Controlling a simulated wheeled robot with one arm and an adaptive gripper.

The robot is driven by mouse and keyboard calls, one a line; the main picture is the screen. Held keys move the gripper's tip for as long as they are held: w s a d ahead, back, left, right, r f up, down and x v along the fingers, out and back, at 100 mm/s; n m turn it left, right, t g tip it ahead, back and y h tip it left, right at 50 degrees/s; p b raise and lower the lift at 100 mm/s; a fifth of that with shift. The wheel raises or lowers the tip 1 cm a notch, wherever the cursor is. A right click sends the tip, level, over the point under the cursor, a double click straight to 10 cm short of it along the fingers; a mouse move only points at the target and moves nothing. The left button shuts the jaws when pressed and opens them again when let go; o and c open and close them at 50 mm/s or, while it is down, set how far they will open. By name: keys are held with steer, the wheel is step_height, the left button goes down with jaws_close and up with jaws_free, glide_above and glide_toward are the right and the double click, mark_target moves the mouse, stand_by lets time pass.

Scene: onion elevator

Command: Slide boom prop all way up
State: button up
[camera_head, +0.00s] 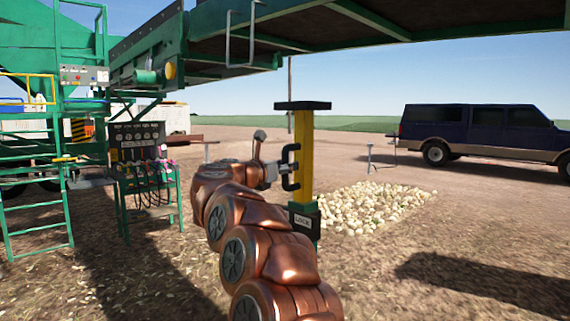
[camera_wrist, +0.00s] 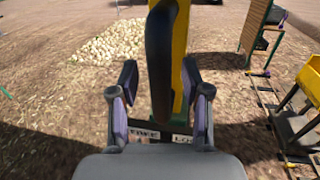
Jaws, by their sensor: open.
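The boom prop (camera_head: 304,150) is an upright yellow post with a flat black top plate, below the raised boom (camera_head: 330,25) and apart from it. Its lower end stands in a green sleeve with a dark label plate (camera_head: 303,222). A black handle (camera_head: 287,168) sits on the post's left side. My gripper (camera_head: 273,172) is beside the handle. In the wrist view, my gripper (camera_wrist: 160,112) is open, with its fingers on either side of the black handle (camera_wrist: 160,50). The yellow post (camera_wrist: 181,50) rises behind it. Finger contact is not visible.
An onion pile (camera_head: 373,207) lies behind the prop to the right. A green control stand (camera_head: 145,165) with hoses and a ladder (camera_head: 38,190) are at left. A dark blue truck (camera_head: 480,133) is parked at right. Open dirt lies between.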

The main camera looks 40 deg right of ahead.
steer(key=shift+d, duration=0.2)
jaws_close()
stand_by(0.3)
stand_by(0.3)
